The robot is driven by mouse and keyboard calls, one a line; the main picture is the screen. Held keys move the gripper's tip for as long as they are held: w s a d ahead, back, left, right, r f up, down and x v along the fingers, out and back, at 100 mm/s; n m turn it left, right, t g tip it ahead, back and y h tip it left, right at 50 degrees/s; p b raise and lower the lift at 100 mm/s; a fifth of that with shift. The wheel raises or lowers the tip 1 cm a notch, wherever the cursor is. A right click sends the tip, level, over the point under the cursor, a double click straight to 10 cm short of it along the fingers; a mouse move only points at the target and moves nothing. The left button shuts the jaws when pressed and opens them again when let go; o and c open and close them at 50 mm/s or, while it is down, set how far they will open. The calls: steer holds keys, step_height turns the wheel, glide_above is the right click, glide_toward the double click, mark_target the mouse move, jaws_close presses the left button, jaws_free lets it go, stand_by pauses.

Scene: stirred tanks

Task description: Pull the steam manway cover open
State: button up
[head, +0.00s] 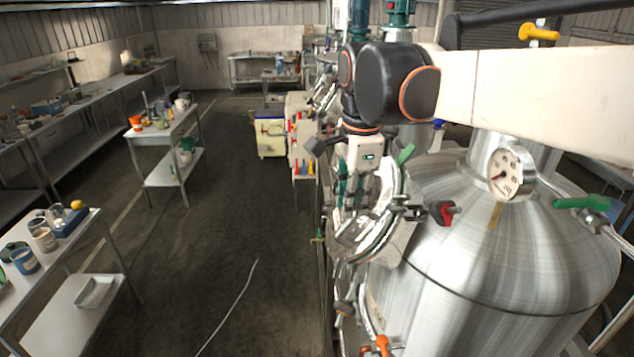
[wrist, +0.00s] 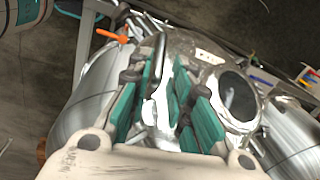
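The steam manway cover (head: 352,236) looks like a polished round metal lid on the side of the large steel tank (head: 490,260), beneath my gripper (head: 350,200). My gripper points down with its teal finger pads spread. In the wrist view, polished metal that seems to be the cover (wrist: 205,48) lies under my gripper (wrist: 163,92). A shiny bar-like handle (wrist: 158,62) shows between the pads, nearer the left ones. There is a visible gap to the right pads. I cannot tell whether the left pads touch it. The arm and fingers hide part of the cover.
A pressure gauge (head: 511,172), a red-handled valve (head: 443,212) and green-handled valves (head: 581,203) stand out from the tank near my arm. An orange handle (wrist: 112,36) lies left of the fingers. The aisle floor (head: 235,210) is mostly clear, with a hose on it.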

mark_target(350, 222)
steer(key=shift+w+f, duration=0.15)
steer(key=shift+f, duration=1.4)
steer(key=shift+w+f, duration=0.15)
steer(key=shift+f, duration=1.35)
jaws_close()
